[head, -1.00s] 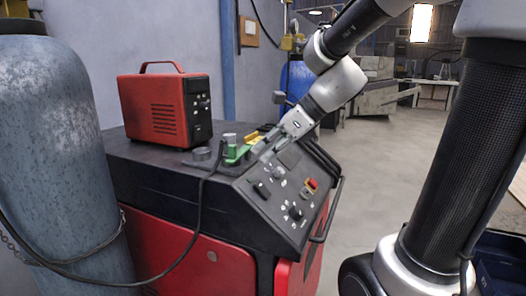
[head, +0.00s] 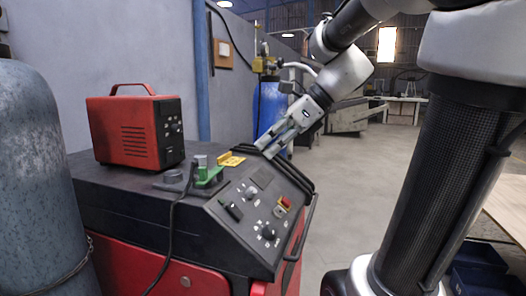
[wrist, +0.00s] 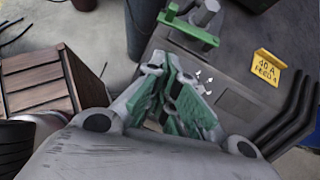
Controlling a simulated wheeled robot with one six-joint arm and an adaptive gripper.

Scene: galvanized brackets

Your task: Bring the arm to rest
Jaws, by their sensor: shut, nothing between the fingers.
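My gripper (head: 264,150) is shut and empty. In the head view it hangs from my arm, pointing down and to the left, in front of the far right part of the black-topped red machine (head: 115,195). The gap between its fingertips and the machine top is hard to judge. In the wrist view my gripper (wrist: 170,85) shows green finger pads close together, with nothing between them. The wrist view looks down on the machine's dark top, with a green clamp-like piece (wrist: 190,33) beyond the fingers.
A red power unit (head: 130,132) stands on the machine. The green piece (head: 208,176) and a yellow tag (head: 232,160) sit near its sloped control panel (head: 255,210). A gas cylinder (head: 35,190) stands at left. The floor at right of the machine is clear.

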